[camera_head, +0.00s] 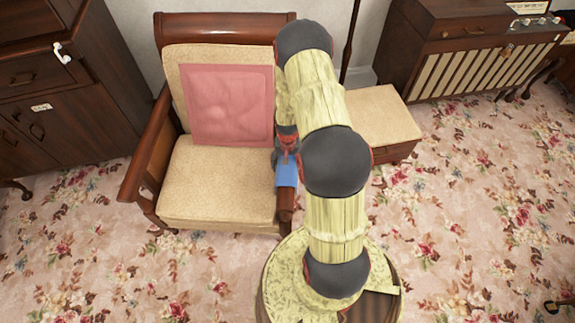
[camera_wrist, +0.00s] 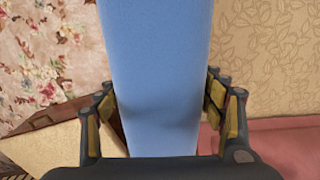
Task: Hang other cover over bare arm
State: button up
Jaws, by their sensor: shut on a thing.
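The blue cover (camera_head: 287,172) is at the armchair's right arm (camera_head: 286,200), where dark wood shows in front of it. In the wrist view the blue cover (camera_wrist: 155,70) runs as a wide strip between my gripper's fingers. My gripper (camera_head: 286,155) is shut on it, with a finger at each side (camera_wrist: 163,112). Whether the cover rests on the wood or hangs just above it is unclear. The armchair's left arm (camera_head: 150,150) shows bare brown wood. My arm hides the chair's upper right side and part of the right arm.
A beige-topped footstool (camera_head: 375,115) stands close on the right. A dark cabinet (camera_head: 75,90) is at left, a radio cabinet (camera_head: 470,55) at back right. Floral carpet lies clear in front.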

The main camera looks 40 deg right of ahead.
jog(key=o, duration=1.2)
jog(key=shift+c, duration=0.2)
jog(key=shift+o, duration=0.4)
jog(key=shift+r, duration=0.1)
notch_tip(320, 180, up, 12)
jog(key=shift+f, duration=0.1)
